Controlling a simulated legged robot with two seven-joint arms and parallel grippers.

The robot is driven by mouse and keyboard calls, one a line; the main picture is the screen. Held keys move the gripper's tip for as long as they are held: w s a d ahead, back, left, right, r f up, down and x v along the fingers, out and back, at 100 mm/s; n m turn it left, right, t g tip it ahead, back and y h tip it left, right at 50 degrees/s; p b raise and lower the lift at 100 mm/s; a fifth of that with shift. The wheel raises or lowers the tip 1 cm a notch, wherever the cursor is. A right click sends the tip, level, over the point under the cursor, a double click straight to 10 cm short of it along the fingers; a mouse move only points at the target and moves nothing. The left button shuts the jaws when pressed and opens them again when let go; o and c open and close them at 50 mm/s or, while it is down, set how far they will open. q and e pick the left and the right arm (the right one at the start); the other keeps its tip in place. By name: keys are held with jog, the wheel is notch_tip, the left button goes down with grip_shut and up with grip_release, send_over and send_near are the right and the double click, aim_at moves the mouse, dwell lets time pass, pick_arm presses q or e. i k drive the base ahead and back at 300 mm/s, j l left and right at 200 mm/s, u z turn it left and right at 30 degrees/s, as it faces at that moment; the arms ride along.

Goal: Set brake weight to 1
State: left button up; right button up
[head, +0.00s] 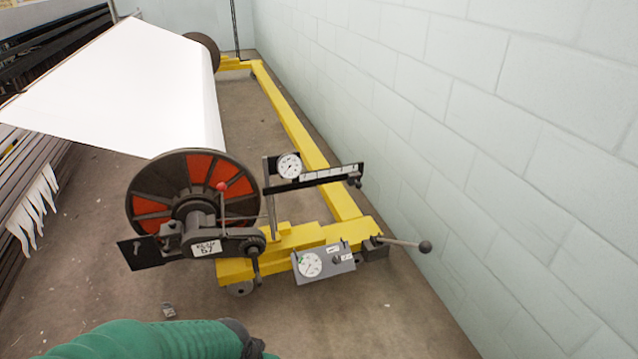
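A dark bar with a pale marked scale (328,174) sticks out to the right from an upright post beside the large warp beam. A small dark piece (355,181) sits at the bar's right end; it may be the brake weight, but it is too small to tell. A round white dial (289,165) is fixed at the bar's left end. The scale's numbers cannot be read. A green-sleeved arm of mine comes in at the bottom left, well below the bar. Neither gripper's fingers show.
The warp beam's flange (150,207), red and dark, stands left of the bar. A red-knobbed lever (222,187) rises before it. A grey box with a dial (335,264) and a ball-ended lever (425,247) sit on the yellow frame (290,118). A block wall (500,130) bounds the right.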

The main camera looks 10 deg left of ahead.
aim_at(354, 178)
jog(key=u, duration=0.2)
jog(key=i+j, duration=0.15)
jog(key=i, duration=0.25)
jog(key=i+j+u, duration=0.15)
jog(key=i, duration=0.2)
jog(key=i+j, duration=0.2)
jog(key=i, duration=0.2)
